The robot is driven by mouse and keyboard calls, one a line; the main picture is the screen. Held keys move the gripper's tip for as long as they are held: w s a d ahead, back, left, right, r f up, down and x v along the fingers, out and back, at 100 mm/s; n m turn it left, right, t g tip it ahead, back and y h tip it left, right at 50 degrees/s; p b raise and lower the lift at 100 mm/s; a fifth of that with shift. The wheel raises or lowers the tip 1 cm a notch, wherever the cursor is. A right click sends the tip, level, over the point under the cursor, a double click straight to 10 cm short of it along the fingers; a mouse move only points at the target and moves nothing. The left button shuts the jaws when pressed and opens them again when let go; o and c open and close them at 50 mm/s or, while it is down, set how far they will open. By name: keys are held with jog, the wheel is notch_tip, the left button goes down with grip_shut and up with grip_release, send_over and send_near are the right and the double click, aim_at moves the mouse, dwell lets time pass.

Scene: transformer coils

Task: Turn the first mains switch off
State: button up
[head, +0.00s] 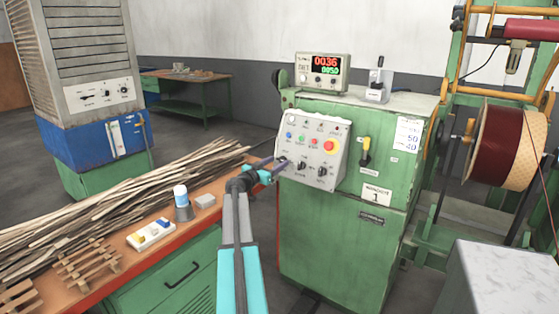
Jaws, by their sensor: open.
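A green machine cabinet (325,229) stands in the centre, with a plate (376,195) that appears to read 1. A switch with a yellow and black handle (365,152) sits on its front, right of a grey control panel (313,148); it is probably the first mains switch. Its handle looks roughly upright; its markings are too small to read. My gripper (279,164) is open and empty, at the panel's lower left edge, left of the yellow-handled switch and apart from it. I cannot tell whether its fingertips touch the panel.
The panel carries black knobs (302,166), coloured buttons and a red button (329,146). A display box (324,68) with lit digits and a small lever box (376,80) stand on top. A bench (118,277) with wood strips is at left, a wire spool (500,145) at right.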

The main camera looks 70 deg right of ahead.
jog(key=shift+x, duration=1.1)
